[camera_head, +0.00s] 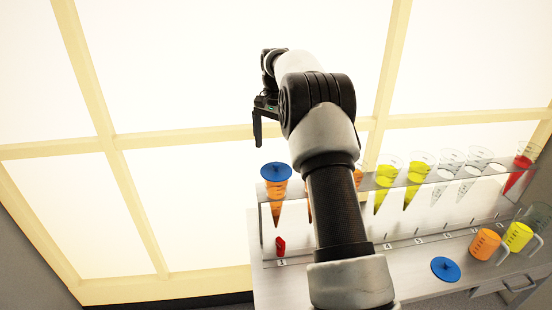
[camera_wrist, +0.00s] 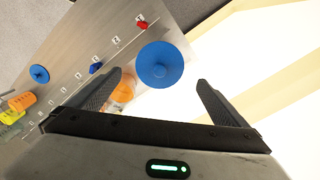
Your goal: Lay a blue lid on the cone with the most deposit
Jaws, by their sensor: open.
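A round blue lid (camera_head: 276,172) lies on top of the leftmost cone (camera_head: 276,195), which holds orange liquid; the lid also shows large in the wrist view (camera_wrist: 160,65). My gripper (camera_head: 258,140) is open and empty just above that lid, with its fingers apart on either side of it in the wrist view. A second blue lid (camera_head: 445,268) lies on the bench, also in the wrist view (camera_wrist: 39,74). Yellow cones (camera_head: 384,182), pale clear cones (camera_head: 444,183) and a red cone (camera_head: 520,165) stand to the right. Another orange cone is mostly hidden by my arm. The deposits are too small to compare.
The cones hang in a clear rack (camera_head: 405,182) above a numbered bench (camera_head: 410,275). A small red object (camera_head: 280,246) stands by number 1, and a small blue one (camera_wrist: 96,67) shows nearby. An orange jug (camera_head: 485,244) and a yellow jug (camera_head: 518,237) stand at the right.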

